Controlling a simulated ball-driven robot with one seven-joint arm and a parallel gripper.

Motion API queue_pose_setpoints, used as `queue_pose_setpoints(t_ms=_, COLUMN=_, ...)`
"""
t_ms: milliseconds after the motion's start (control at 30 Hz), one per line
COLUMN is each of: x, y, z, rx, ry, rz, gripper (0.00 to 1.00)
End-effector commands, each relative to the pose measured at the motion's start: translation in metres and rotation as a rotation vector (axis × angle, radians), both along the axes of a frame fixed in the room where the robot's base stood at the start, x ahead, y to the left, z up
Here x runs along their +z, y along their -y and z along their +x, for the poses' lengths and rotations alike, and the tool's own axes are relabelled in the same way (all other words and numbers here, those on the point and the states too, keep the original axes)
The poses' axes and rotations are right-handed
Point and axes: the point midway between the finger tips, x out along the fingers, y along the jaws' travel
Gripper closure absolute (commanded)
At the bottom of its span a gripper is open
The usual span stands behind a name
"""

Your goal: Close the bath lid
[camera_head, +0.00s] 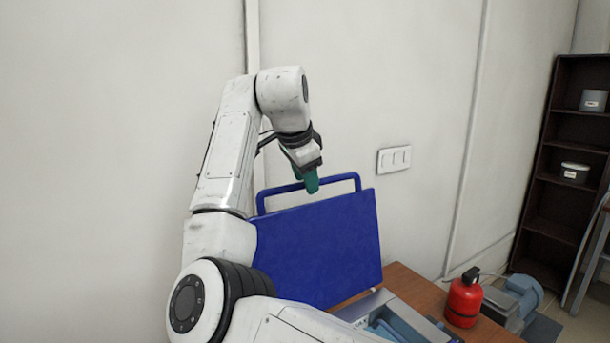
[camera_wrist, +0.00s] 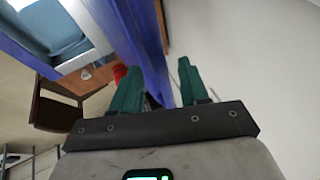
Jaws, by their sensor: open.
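The bath lid (camera_head: 320,245) is a blue panel standing raised, nearly upright, with a blue loop handle (camera_head: 318,180) along its top edge. The grey bath (camera_head: 400,318) below it is open and partly hidden by my arm. My gripper (camera_head: 312,186) points down at the handle from above. In the wrist view the green fingers of my gripper (camera_wrist: 158,78) are apart, with blue lid parts (camera_wrist: 152,45) running between them. I cannot tell whether the fingers touch the handle. The bath's open basin (camera_wrist: 45,30) also shows at the upper left there.
The bath stands on a brown wooden table (camera_head: 415,290). A red bottle (camera_head: 463,298) and a blue-grey motor-like device (camera_head: 515,300) are to its right. A wall switch (camera_head: 394,158) is behind the lid. A dark shelf (camera_head: 560,170) stands far right. The wall is close behind.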

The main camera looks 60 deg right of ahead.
Motion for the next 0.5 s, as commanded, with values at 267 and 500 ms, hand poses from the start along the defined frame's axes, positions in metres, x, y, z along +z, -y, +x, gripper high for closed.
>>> queue_pose_setpoints(t_ms=267, x=-0.0005, y=0.0002, z=0.0001, rx=0.0, ry=0.0, rz=0.0, gripper=0.59)
queue_pose_setpoints(t_ms=500, x=-0.0003, y=0.0001, z=0.0002, rx=0.0, ry=0.001, rz=-0.001, gripper=0.82)
